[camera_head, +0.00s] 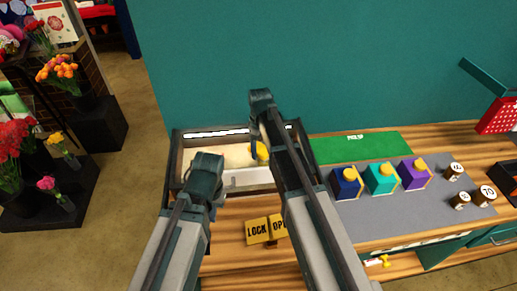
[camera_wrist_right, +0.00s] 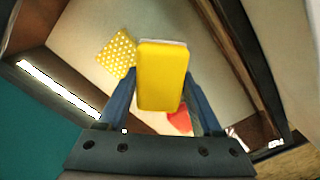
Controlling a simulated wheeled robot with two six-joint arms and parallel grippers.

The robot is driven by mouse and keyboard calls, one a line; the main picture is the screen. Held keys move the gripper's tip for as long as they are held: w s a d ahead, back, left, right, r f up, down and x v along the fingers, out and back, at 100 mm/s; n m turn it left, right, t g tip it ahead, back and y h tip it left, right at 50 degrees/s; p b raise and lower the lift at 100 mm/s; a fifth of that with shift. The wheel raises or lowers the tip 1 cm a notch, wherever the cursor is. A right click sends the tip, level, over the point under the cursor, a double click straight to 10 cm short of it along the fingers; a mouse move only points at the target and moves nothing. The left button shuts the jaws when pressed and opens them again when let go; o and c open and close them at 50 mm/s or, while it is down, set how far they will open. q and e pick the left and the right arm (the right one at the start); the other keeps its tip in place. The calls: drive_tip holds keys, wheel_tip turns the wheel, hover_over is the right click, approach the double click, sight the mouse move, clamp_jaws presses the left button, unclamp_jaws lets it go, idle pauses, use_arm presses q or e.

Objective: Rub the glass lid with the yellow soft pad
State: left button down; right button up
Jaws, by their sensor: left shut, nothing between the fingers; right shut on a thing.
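The yellow soft pad (camera_wrist_right: 162,75) is gripped between the blue fingers of my right gripper (camera_wrist_right: 160,108). In the head view the pad (camera_head: 262,150) shows beside my right gripper (camera_head: 256,148), over the box with the glass lid (camera_head: 228,178). The clear lid is hard to make out, and I cannot tell whether the pad touches it. My left gripper (camera_head: 213,195) is shut and empty at the box's front left; its fingertips are mostly hidden by my wrist.
A yellow dotted piece (camera_wrist_right: 117,53) and a red piece (camera_wrist_right: 180,121) lie beyond the pad. LOCK and OPEN signs (camera_head: 258,230) stand in front of the box. Blue, teal and purple blocks (camera_head: 382,178) sit on a grey mat (camera_head: 390,210) at right, before a green mat (camera_head: 360,147).

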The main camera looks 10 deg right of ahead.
sight(222, 157)
drive_tip(key=shift+w+a, duration=0.15)
drive_tip(key=shift+a, duration=1.7)
drive_tip(key=shift+a, duration=0.1)
drive_tip(key=shift+a, duration=1.85)
drive_tip(key=shift+w+a, duration=0.1)
drive_tip(key=shift+a, duration=1.55)
drive_tip(key=shift+w+a+r, duration=0.1)
drive_tip(key=shift+a, duration=1.55)
drive_tip(key=shift+r+p, duration=0.1)
drive_tip(key=shift+p, duration=0.2)
